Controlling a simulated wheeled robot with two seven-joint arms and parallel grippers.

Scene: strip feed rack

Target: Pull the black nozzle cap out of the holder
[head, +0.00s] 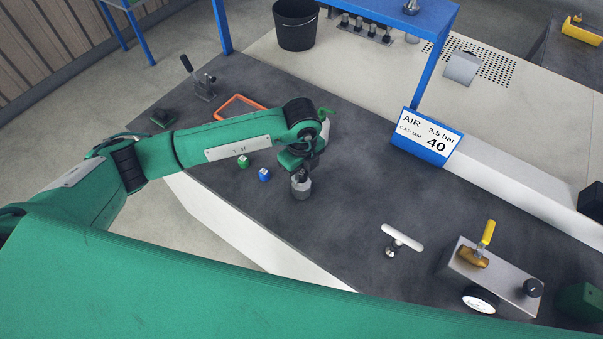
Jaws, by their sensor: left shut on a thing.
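My left gripper (302,173) is pointing down over the dark bench, at the end of the green arm that comes in from the left. It is shut on a small dark piece, which looks like the black nozzle cap; the fingers mostly hide it. A grey metal holder (301,190) is directly below the fingertips. I cannot tell whether the cap is still seated in the holder or just above it. My right gripper is not in view.
A blue die (264,175) and a green die (243,161) lie left of the holder. An orange frame (241,101) lies behind. A blue sign (427,138) stands right, with a white T-handle (402,237) and a valve block (492,274) nearer. The bench between is clear.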

